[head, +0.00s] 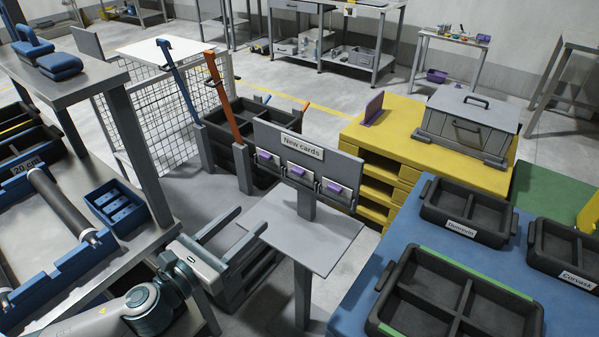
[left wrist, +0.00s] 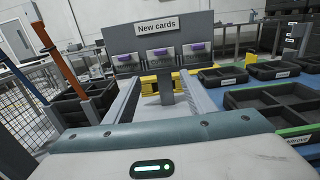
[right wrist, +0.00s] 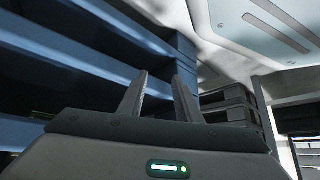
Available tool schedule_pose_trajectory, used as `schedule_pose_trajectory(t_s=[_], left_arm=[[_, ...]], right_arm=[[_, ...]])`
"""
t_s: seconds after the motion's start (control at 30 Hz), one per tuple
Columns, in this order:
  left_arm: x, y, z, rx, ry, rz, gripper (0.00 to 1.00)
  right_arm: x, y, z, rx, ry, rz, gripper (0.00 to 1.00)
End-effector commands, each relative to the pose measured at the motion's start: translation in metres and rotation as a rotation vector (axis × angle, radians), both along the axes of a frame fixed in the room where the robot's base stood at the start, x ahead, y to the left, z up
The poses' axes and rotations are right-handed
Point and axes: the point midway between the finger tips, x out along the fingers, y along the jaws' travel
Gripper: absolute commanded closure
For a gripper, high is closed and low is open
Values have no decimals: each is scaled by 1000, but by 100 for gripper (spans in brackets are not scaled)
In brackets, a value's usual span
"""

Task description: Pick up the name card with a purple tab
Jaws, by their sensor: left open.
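Three name cards with purple tabs sit side by side in holders on a grey stand under a "New cards" sign (head: 302,147): a left card (head: 268,158), a middle card (head: 297,171) and a right card (head: 334,187). In the left wrist view the left card (left wrist: 124,59), middle card (left wrist: 160,53) and right card (left wrist: 195,47) are ahead, beyond the fingers. My left gripper (head: 253,218) is open and empty, in front of the stand and apart from the cards. My right gripper (right wrist: 160,75) shows only in its wrist view, fingers apart with nothing between them.
The stand has a flat grey shelf (head: 322,242) below the cards. Blue table (head: 352,296) with black divided bins is on the right. A yellow pallet stack (head: 400,136) stands behind. A metal bench (head: 150,207) with a blue box (head: 113,207) is on the left.

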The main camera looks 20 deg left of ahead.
Motion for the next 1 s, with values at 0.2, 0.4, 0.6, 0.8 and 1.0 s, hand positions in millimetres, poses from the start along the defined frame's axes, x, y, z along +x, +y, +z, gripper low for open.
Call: schedule_pose_trajectory(t_s=[0.2,0.4,0.6,0.8,1.0], left_arm=[[25,-8,4,-2,-2,1,50],[50,-18,4,-3,-1,2,50],[79,-29,4,-2,-2,0,50],[99,-36,3,-1,-1,1,50],[103,-38,0,-1,1,0,50]], right_arm=[[-10,-1,0,-1,9,4,69],[-35,-12,-12,-24,80,3,69],[-64,-24,-24,-48,156,1,69],[-83,-32,-31,-65,206,0,69],[-88,-34,-33,-68,217,0,69]])
